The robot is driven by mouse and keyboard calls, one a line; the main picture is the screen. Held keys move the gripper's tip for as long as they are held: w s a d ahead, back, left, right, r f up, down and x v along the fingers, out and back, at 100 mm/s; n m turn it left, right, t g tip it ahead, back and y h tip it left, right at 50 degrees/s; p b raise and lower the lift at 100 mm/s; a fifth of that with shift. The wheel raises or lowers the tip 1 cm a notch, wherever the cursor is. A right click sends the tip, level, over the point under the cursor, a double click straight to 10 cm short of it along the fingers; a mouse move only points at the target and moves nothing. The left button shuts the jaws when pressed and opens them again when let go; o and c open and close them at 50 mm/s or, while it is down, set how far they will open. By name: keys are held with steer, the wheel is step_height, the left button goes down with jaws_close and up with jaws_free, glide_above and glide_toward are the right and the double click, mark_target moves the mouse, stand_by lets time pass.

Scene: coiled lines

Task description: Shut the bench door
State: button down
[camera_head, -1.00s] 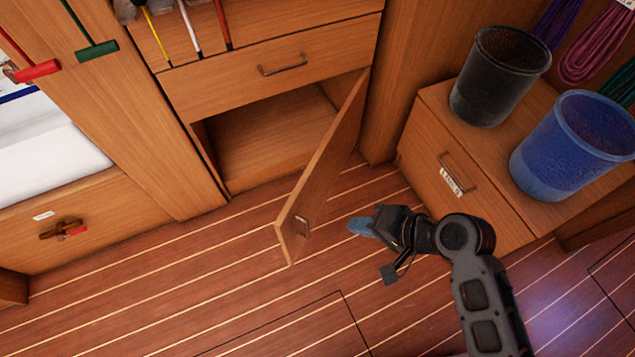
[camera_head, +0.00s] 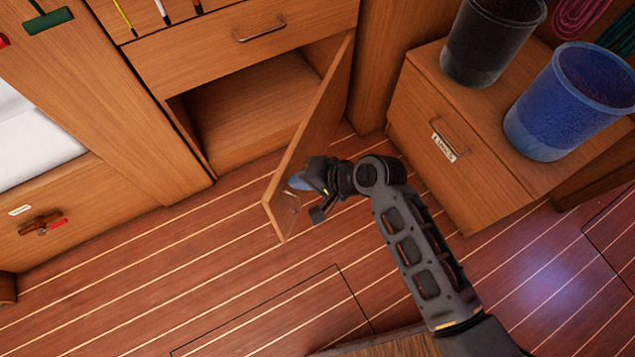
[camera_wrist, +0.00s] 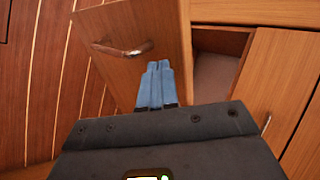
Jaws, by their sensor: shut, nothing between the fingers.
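The bench door (camera_head: 312,140) is a wooden panel hinged at its right side. It stands wide open, swung out over the floor from the empty cupboard opening (camera_head: 245,120). Its metal handle (camera_head: 291,203) is near the free edge. My gripper (camera_head: 298,181) is shut and empty, at the right-hand face of the door near the handle. In the wrist view, the blue fingertips (camera_wrist: 155,84) are together in front of the door face (camera_wrist: 150,40), right of the handle (camera_wrist: 122,49). I cannot tell whether they touch the door.
A drawer with a handle (camera_head: 260,30) sits above the opening. A wooden cabinet (camera_head: 430,110) at the right carries a black bin (camera_head: 488,45) and a blue bin (camera_head: 570,105). The striped floor (camera_head: 190,270) in front is clear.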

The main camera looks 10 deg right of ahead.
steer(key=shift+w+a, duration=0.35)
steer(key=shift+a, duration=0.15)
steer(key=shift+w+a, duration=0.1)
steer(key=shift+a, duration=0.15)
steer(key=w+a+m+t+h+b, duration=0.3)
steer(key=w+a+m+b, duration=0.4)
steer(key=w+a, duration=1.3)
steer(key=shift+w+a+t+h+b, duration=0.25)
steer(key=shift+w+h+b, duration=0.45)
steer(key=shift+w+b, duration=1.3)
steer(key=shift+s+d+b, duration=0.15)
steer(key=shift+s+b, duration=0.15)
steer(key=shift+s, duration=0.15)
